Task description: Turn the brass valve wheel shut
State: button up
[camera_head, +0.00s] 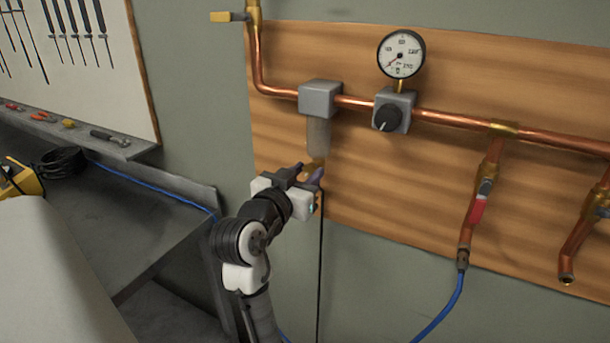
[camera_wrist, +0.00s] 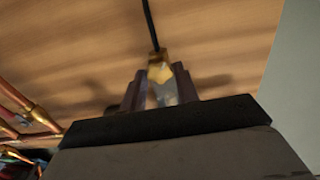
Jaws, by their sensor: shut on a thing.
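A small brass piece (camera_head: 316,163), which I take to be the brass valve wheel, sits at the bottom of the clear filter bowl (camera_head: 318,137). My gripper (camera_head: 308,170) reaches it from the lower left, with its dark fingers on either side. In the wrist view my gripper (camera_wrist: 160,88) is shut on the brass piece (camera_wrist: 160,72). A thin black tube runs away from the brass piece. The fingers hide most of the brass piece, so I cannot tell how far it is turned.
A grey filter head (camera_head: 320,98) sits above the bowl on the copper pipe (camera_head: 455,119). Right of it are a regulator knob (camera_head: 388,117) and a pressure gauge (camera_head: 401,54). The black tube (camera_head: 320,270) hangs below. A grey bench (camera_head: 130,225) stands left.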

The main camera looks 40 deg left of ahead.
jog(key=shift+f, duration=0.1)
jog(key=m+b, duration=0.3)
jog(key=shift+f+b, duration=0.15)
jog(key=shift+b, duration=0.25)
jog(key=m+b, duration=0.3)
jog(key=b, duration=0.1)
jog(key=shift+d+m, duration=0.1)
jog(key=shift+m, duration=0.2)
jog(key=m+b, duration=0.3)
jog(key=shift+m, duration=0.3)
jog(key=m+b, duration=0.4)
jog(key=shift+f+m, duration=0.1)
jog(key=shift+m, duration=0.2)
jog(key=m+b, duration=0.3)
jog(key=shift+d+m, duration=0.1)
jog(key=shift+m, duration=0.2)
jog(key=m+b, duration=0.5)
jog(key=m, duration=0.4)
jog(key=shift+m, duration=0.4)
